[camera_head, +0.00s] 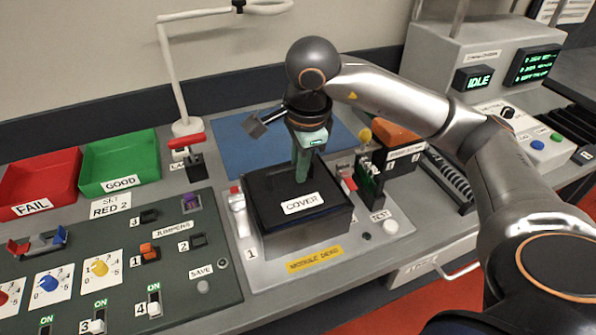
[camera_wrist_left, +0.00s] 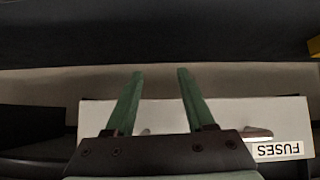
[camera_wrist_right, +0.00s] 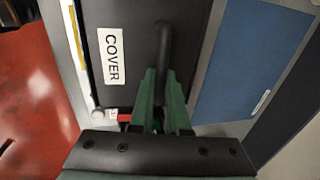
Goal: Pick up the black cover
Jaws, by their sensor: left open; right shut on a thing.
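The black cover (camera_head: 318,215) is a box with a white COVER label, sitting over the grey module demo base (camera_head: 372,243) on the bench. My right gripper (camera_head: 301,178) reaches down from above to the top of the cover. In the right wrist view its green fingers (camera_wrist_right: 159,88) are shut on the cover's dark handle (camera_wrist_right: 164,50). The cover's black top (camera_wrist_right: 135,85) fills the middle of that view. My left gripper (camera_wrist_left: 160,72) shows only in the left wrist view, open and empty, near a pale box labelled FUSES (camera_wrist_left: 285,115).
A red FAIL tray (camera_head: 40,184) and a green GOOD tray (camera_head: 120,163) stand at the left. A switch panel (camera_head: 215,260) lies left of the cover. A grey tester (camera_head: 450,60) reading IDLE stands at the right.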

